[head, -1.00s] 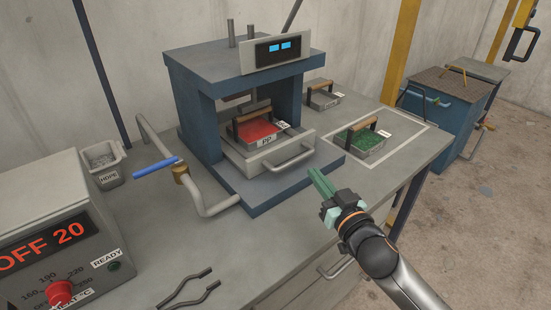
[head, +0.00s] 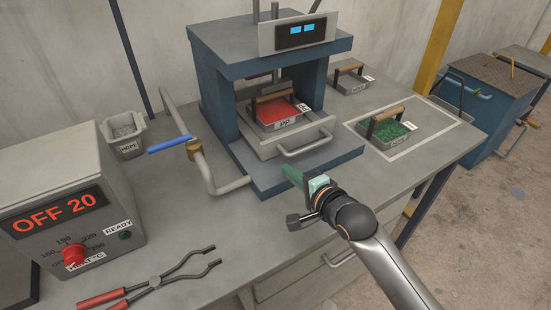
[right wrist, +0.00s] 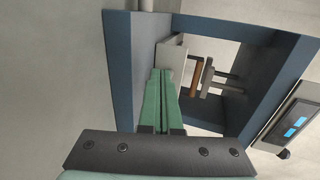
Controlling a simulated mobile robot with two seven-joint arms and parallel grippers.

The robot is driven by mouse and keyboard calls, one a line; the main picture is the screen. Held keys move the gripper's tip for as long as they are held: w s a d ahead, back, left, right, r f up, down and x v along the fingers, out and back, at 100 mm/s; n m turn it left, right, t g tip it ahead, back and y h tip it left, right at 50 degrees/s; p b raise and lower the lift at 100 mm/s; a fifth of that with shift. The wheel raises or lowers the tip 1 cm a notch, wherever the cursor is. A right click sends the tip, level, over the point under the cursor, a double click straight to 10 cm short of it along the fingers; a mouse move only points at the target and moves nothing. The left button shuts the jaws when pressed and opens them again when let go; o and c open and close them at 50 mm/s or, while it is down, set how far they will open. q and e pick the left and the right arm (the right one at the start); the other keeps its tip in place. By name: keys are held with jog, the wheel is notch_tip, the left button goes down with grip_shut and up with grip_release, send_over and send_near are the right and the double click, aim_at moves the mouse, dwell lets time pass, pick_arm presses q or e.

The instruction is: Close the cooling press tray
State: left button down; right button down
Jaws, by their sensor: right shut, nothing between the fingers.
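The blue cooling press (head: 215,95) stands on the bench. Its light grey tray (head: 268,152) sticks out of the front, with a bar handle (head: 307,146) on its face. A mold marked PP (head: 285,123) with red contents and a wooden grip rests on the tray, under the upper part of the press. My right gripper (head: 290,174) is shut and empty, in front of the tray and apart from the handle in the picture. In the right wrist view its green fingers (right wrist: 161,80) point towards the press opening. My left gripper is out of view.
A bent pipe with a blue lever (head: 170,144) stands left of the press. A mold with green contents (head: 392,133) sits in a marked rectangle at right. Tongs (head: 155,282) and a heater box (head: 70,200) are at front left.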

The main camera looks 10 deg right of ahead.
aim_at(269, 153)
jog(key=x, duration=0.5)
jog(key=shift+w+a+r, duration=0.1)
jog(key=shift+w+r, duration=0.1)
jog(key=shift+w, duration=0.15)
jog(key=shift+w+a, duration=0.3)
jog(key=shift+w, duration=0.45)
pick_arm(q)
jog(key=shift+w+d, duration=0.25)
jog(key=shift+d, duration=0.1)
